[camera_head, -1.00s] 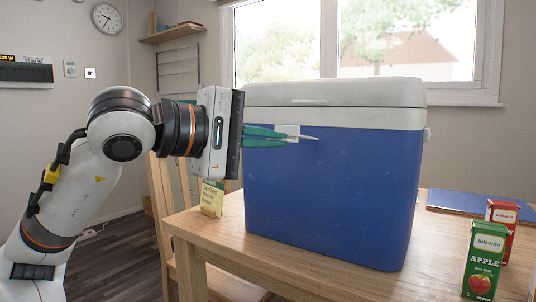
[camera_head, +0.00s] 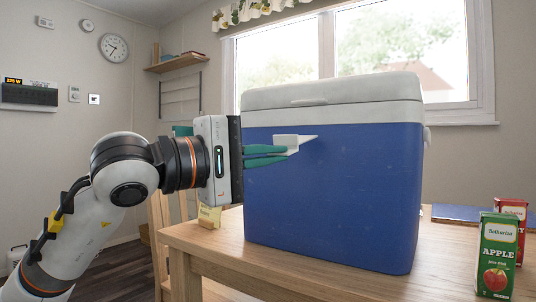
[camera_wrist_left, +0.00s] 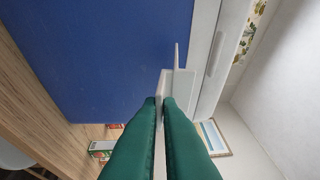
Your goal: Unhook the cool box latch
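The blue cool box (camera_head: 335,195) with a white lid (camera_head: 330,92) stands on the wooden table. Its white latch (camera_head: 293,141) is on the front, by the seam under the lid. A thin flap of it sticks out to the right past my fingertips. My left gripper (camera_head: 286,155) comes in from the left, with its two green fingers almost together just below the lid seam. In the left wrist view the fingertips (camera_wrist_left: 160,101) are at the latch (camera_wrist_left: 180,86), with a narrow white piece between them. The fingers hide part of the latch. My right gripper does not show.
A green apple juice carton (camera_head: 497,258) and a red carton (camera_head: 519,207) stand at the table's right. A blue flat item (camera_head: 455,213) lies behind them. A small yellow card (camera_head: 209,216) stands at the left table edge by a wooden chair (camera_head: 158,215).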

